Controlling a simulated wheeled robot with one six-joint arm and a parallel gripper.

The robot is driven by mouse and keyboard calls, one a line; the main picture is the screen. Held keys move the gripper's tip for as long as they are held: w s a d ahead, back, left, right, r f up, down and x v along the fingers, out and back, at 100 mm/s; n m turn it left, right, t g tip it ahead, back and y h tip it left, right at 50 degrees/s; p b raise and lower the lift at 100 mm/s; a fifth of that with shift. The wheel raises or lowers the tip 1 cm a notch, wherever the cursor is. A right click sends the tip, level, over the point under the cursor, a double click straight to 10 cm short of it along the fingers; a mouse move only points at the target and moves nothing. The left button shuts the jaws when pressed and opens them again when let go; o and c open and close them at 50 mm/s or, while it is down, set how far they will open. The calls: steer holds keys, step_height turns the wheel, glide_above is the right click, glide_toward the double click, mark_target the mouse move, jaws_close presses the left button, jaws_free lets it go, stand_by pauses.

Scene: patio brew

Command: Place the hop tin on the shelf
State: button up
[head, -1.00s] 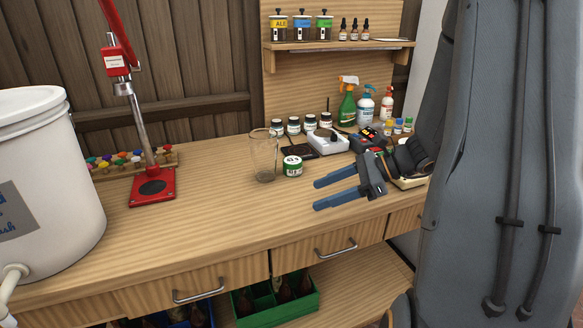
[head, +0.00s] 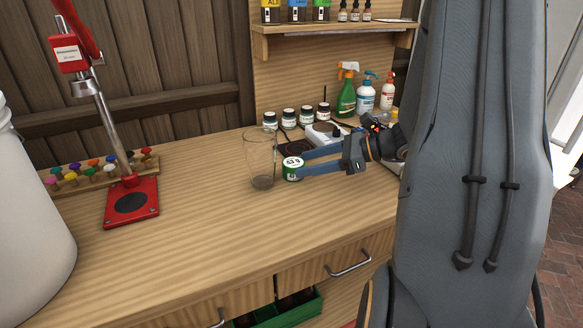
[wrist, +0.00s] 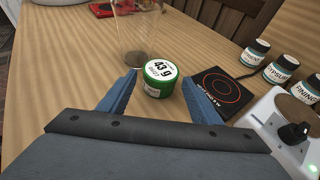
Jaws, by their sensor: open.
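The hop tin, a small green tin with a white lid label (head: 291,170), stands upright on the wooden workbench. It also shows in the wrist view, reading "43 g" (wrist: 158,78). My gripper (head: 304,162) is open, its two blue fingers low over the bench and pointing left at the tin. In the wrist view the tin sits between the fingertips, with a gap to each finger. The wooden shelf (head: 332,28) is fixed to the back panel above the bench and bears several tins and dropper bottles.
A black pad (wrist: 222,94), a white scale-like device (head: 322,133) and several small jars (head: 289,118) are close behind. Spray bottles (head: 346,95) stand at the back right. A red capper (head: 131,203) stands left; the bench front is clear.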

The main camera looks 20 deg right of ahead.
mark_target(294, 167)
steer(key=p+x, duration=0.1)
steer(key=x, duration=0.4)
steer(key=shift+f, duration=0.25)
steer(key=c, duration=0.9)
steer(key=shift+r, duration=0.1)
